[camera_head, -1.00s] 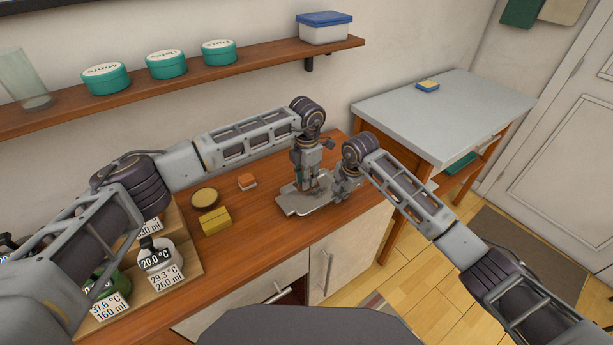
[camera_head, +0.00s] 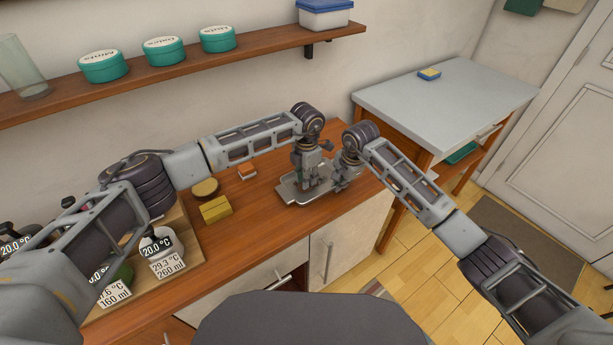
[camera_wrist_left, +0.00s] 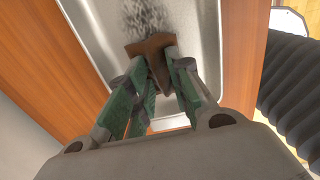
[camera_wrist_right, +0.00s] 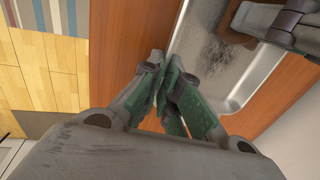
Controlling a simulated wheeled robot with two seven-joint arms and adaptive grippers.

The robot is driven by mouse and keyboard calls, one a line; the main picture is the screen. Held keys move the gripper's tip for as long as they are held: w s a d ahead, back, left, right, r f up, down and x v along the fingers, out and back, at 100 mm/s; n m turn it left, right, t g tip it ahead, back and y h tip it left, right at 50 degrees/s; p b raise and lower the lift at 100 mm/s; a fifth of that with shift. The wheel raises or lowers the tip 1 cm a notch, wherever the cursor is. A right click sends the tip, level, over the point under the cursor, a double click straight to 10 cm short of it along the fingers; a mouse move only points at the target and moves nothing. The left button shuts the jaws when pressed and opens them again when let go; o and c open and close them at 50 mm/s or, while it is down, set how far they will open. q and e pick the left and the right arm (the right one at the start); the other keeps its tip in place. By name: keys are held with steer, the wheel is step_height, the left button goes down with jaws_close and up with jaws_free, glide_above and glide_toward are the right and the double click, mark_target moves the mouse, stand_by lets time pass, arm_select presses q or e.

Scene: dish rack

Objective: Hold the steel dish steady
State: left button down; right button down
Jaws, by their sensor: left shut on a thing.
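The steel dish (camera_head: 287,193) is a shallow metal tray lying flat on the wooden counter. In the left wrist view the dish (camera_wrist_left: 200,60) has a speckled dark patch on its floor. My left gripper (camera_head: 310,188) is over the dish and shut on a brown wedge-shaped block (camera_wrist_left: 150,48). The block also shows over the dish in the right wrist view (camera_wrist_right: 230,36). My right gripper (camera_head: 340,185) is at the dish's right side. In the right wrist view its fingertips (camera_wrist_right: 162,62) are close together beside the rim; whether they touch it is unclear.
A yellow block (camera_head: 215,209), a round brown-topped item (camera_head: 205,188) and a small orange-white block (camera_head: 247,172) sit left of the dish. Labelled vessels (camera_head: 160,250) stand on a wooden stand further left. A grey table (camera_head: 440,105) is at right.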

mark_target(319, 181)
arm_select(q)
steer(key=shift+f, duration=0.6)
stand_by(0.9)
steer(key=shift+w+d, duration=0.25)
steer(key=shift+d, duration=0.1)
stand_by(0.4)
steer(key=shift+d, duration=0.1)
steer(key=shift+w+d+f, duration=0.2)
steer(key=shift+w+d, duration=0.4)
steer(key=shift+d, duration=0.15)
steer(key=shift+d, duration=0.1)
steer(key=shift+w+d, duration=0.65)
steer(key=shift+d, duration=0.3)
